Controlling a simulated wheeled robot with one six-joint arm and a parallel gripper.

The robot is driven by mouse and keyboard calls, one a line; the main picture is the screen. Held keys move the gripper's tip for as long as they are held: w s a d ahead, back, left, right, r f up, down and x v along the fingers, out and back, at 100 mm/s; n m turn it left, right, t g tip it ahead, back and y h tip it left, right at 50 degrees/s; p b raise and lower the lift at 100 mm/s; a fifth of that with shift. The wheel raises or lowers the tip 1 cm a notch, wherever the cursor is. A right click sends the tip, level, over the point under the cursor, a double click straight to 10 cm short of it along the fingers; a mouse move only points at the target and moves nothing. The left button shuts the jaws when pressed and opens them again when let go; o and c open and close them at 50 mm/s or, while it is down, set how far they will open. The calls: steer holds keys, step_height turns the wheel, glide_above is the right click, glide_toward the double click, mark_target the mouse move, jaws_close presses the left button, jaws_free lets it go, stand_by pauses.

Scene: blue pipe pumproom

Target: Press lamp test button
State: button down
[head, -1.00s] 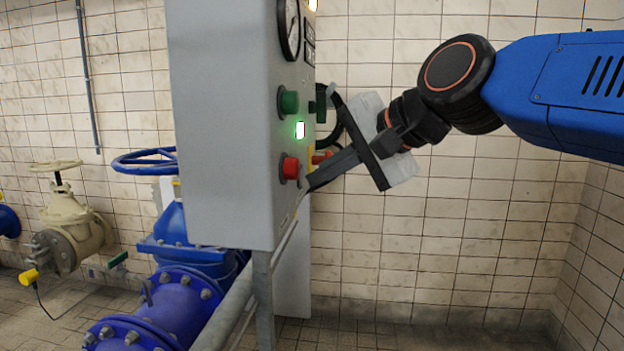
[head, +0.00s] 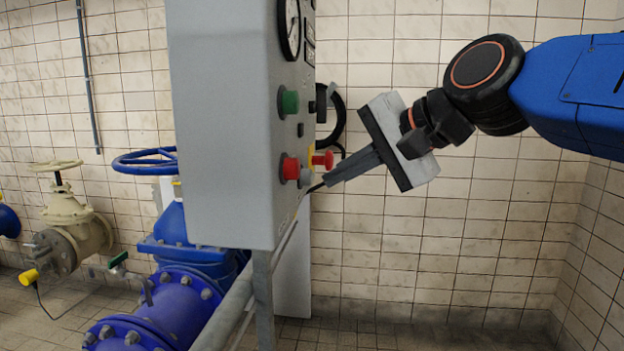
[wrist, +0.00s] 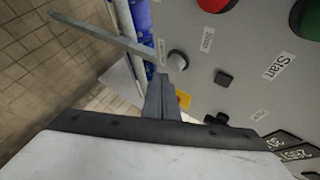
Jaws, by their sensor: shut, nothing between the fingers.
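The grey control panel (head: 225,130) stands in the middle of the head view. Its face carries a green button (head: 288,102), a red button (head: 290,168) and a small grey button (head: 306,177). The grey button (wrist: 177,60) also shows in the wrist view, just beyond the fingertips; its label is too small to read. It appears to be the lamp test button. My gripper (head: 327,181) is shut and empty, its tip in front of the grey button and apart from it.
A red mushroom button on a yellow plate (head: 322,160) sits close to my fingertips. A black cable (head: 337,115) loops beside the panel. Blue pipework (head: 170,300) and a cream valve (head: 70,225) stand at left.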

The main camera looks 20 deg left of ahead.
steer(key=shift+w+d, duration=0.25)
steer(key=shift+d, duration=0.75)
steer(key=shift+w+d, duration=0.2)
steer(key=shift+d, duration=0.75)
steer(key=shift+d, duration=0.1)
steer(key=d+f+n+t+h, duration=0.1)
steer(key=d+f+h, duration=0.2)
steer(key=d+f, duration=0.65)
steer(key=d+f+t+h, duration=0.1)
steer(key=d+f+h, duration=0.1)
steer(key=d+f, duration=0.8)
steer(key=s+d+f+h, duration=0.2)
steer(key=s+d+f, duration=0.2)
steer(key=d, duration=0.3)
steer(key=s+d+f+n+g+h, duration=0.1)
steer(key=s+d+f+h, duration=0.1)
steer(key=s+d+f, duration=0.2)
steer(key=s+d+f+h, duration=0.1)
steer(key=s+d+f, duration=0.3)
steer(key=d+f, duration=0.3)
steer(key=d, duration=0.4)
steer(key=shift+s+f+n+h, duration=0.3)
steer(key=shift+f+n+h, duration=0.1)
